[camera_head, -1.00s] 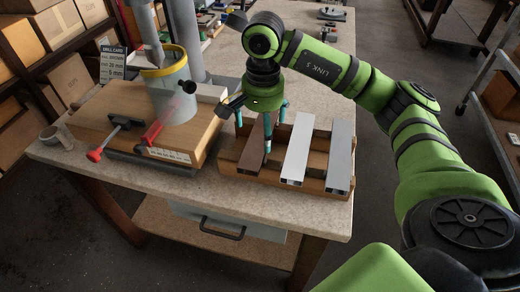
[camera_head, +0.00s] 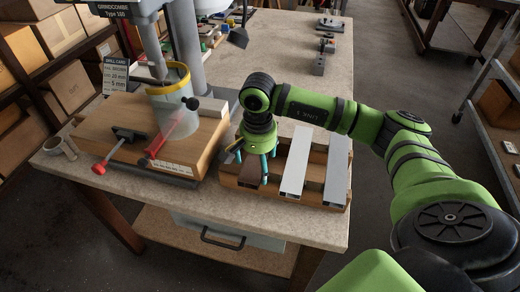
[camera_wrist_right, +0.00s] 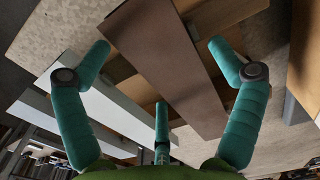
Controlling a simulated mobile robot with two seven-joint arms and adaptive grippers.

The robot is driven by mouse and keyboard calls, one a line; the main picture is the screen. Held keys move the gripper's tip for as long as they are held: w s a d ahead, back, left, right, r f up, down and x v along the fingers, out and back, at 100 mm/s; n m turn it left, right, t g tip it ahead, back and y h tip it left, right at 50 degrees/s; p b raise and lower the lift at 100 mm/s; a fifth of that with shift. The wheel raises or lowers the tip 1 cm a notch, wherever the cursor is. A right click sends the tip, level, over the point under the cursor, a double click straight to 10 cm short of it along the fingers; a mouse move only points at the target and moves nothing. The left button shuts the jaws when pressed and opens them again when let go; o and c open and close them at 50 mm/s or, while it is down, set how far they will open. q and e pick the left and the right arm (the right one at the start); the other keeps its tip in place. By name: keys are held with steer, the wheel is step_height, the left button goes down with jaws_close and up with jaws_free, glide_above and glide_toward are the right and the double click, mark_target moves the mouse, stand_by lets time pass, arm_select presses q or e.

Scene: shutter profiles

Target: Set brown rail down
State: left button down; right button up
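The brown rail (camera_head: 252,182) lies in the wooden rack (camera_head: 310,199), at its left slot. It also shows in the right wrist view (camera_wrist_right: 170,60), running between my fingers. My right gripper (camera_head: 254,172) is over the near part of the brown rail. In the right wrist view its teal fingers (camera_wrist_right: 160,85) stand spread around the rail, with gaps on both sides, so it is open. The arm and gripper hide the far part of the rail in the head view. My left gripper is not in view.
A white rail (camera_head: 296,160) and a grey rail (camera_head: 336,172) lie in the rack to the right. A drill press with a clear guard (camera_head: 175,115) and a wooden board (camera_head: 90,133) stands close on the left.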

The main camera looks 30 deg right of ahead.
steer(key=c, duration=0.8)
steer(key=shift+r, duration=0.1)
